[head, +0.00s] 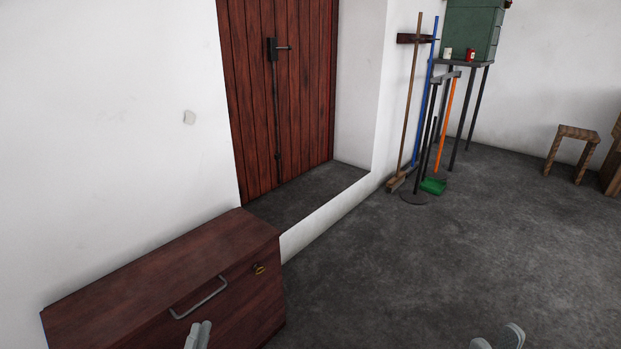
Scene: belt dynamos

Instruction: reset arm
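My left gripper (198,335) shows only its grey tips at the bottom edge, in front of the dark red-brown wooden cabinet (160,270). Its two fingers look close together, and I cannot tell whether they are shut or seen side-on. Nothing shows between them. My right gripper (497,339) shows its fingertips at the bottom edge, over the grey floor. Its fingers stand apart with a gap, and nothing is seen between them. The rest of both arms is out of view.
The cabinet has a metal handle (199,298) and a brass lock (259,268). A wooden door (300,80) is closed behind a raised step (310,195). Brooms and a green dustpan (433,186) stand by a metal table with a green box (472,30). A stool (577,132) stands right. The floor between is clear.

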